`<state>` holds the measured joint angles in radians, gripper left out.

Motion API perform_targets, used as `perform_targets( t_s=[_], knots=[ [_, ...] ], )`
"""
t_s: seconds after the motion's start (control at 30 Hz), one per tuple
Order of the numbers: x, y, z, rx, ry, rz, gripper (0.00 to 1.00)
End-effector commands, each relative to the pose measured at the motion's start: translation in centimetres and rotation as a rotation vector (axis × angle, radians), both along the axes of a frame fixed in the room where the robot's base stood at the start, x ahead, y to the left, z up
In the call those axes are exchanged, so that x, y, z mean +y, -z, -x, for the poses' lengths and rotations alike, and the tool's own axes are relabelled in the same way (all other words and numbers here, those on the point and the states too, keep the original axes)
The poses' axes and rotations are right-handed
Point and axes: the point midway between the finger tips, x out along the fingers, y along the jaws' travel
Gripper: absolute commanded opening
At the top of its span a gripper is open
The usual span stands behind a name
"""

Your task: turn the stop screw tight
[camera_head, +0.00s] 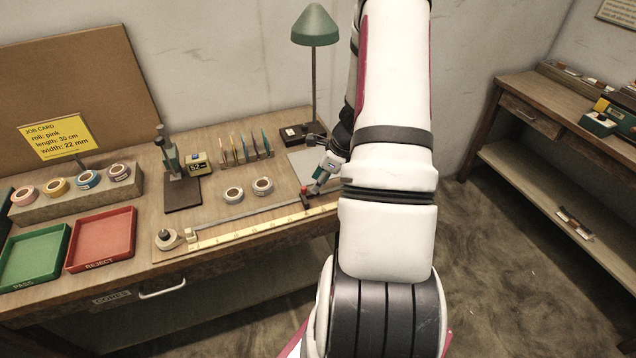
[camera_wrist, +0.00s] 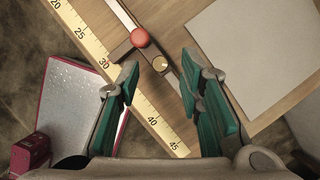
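The stop is a dark block across the rail beside the yellow ruler (camera_wrist: 103,62), with a round red knob (camera_wrist: 139,37) on top. A small brass round screw head (camera_wrist: 160,63) sits on the dark arm just below the knob; I cannot tell which of the two is the stop screw. The stop lies near the 30 mark. My gripper (camera_wrist: 160,76) is open and empty, its two teal fingers either side of the brass head, apart from it.
A grey plate (camera_wrist: 262,50) lies right of the rail. A green lamp (camera_head: 315,25), a tape roll (camera_head: 168,239) at the rail's left end, two loose rolls, a press (camera_head: 172,160) and red (camera_head: 102,238) and green trays stand on the bench. The bench's front edge is close to the ruler.

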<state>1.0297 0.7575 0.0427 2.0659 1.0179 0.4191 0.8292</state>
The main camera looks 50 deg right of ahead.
Motion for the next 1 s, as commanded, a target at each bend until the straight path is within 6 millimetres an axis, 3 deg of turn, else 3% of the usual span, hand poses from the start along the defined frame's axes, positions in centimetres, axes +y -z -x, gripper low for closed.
perform_targets(
  t_s=[0.17, 0.47, 0.6, 1.0],
  knots=[
    [0.14, 1.09, -0.37, 0.000, 0.000, 0.000, 0.34],
    [0.15, 1.20, -0.46, 0.000, 0.000, 0.001, 0.34],
    [0.16, 1.20, -0.46, 0.000, 0.000, 0.001, 0.02],
    [0.08, 1.19, -0.54, -0.001, -0.032, 0.002, 0.00]
  ],
)
